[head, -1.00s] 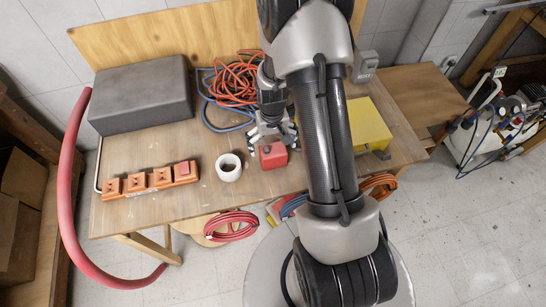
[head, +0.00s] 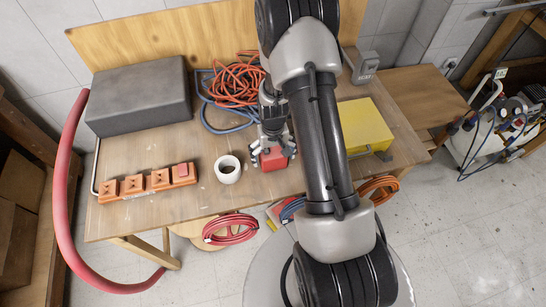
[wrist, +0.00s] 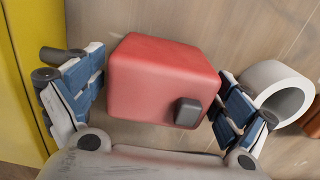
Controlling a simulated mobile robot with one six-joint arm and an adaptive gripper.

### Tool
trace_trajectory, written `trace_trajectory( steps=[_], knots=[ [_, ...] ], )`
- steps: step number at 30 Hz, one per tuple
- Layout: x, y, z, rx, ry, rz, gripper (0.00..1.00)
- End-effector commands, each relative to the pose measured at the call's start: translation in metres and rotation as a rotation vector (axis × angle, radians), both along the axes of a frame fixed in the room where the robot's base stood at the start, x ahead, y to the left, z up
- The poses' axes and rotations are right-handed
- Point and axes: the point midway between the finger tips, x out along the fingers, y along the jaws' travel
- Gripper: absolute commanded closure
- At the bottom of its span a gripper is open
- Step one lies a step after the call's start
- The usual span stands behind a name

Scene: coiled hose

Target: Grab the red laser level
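The red laser level (head: 272,161) is a small red box on the wooden workbench. In the wrist view the red laser level (wrist: 160,80) sits between the two fingers of my gripper (wrist: 162,92), with a dark grey knob on its near face. My gripper (head: 272,148) is over the box from above, with a finger down on each side. The left finger is close to the box's left side and the right finger looks very near its right side. I cannot tell whether either one touches it.
A white tape roll (head: 228,169) stands just left of the laser level, close to one finger in the wrist view. A yellow case (head: 364,126) is on the right. An orange power strip (head: 146,182), a grey case (head: 140,96) and coiled hoses (head: 236,82) are also on the bench.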

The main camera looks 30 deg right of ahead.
Motion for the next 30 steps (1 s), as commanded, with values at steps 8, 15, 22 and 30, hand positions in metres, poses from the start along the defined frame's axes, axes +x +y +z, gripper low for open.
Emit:
trace_trajectory(
  steps=[8,15,22,30],
  knots=[
    [-0.0001,0.0000,0.0002,0.000,0.000,0.000,0.29],
    [-0.0001,0.0000,0.0002,0.000,0.000,0.000,0.45],
    [0.0000,0.0000,0.0002,0.000,0.000,0.000,0.60],
    [0.0005,-0.0001,0.0017,0.000,-0.001,0.000,0.61]
  ],
)
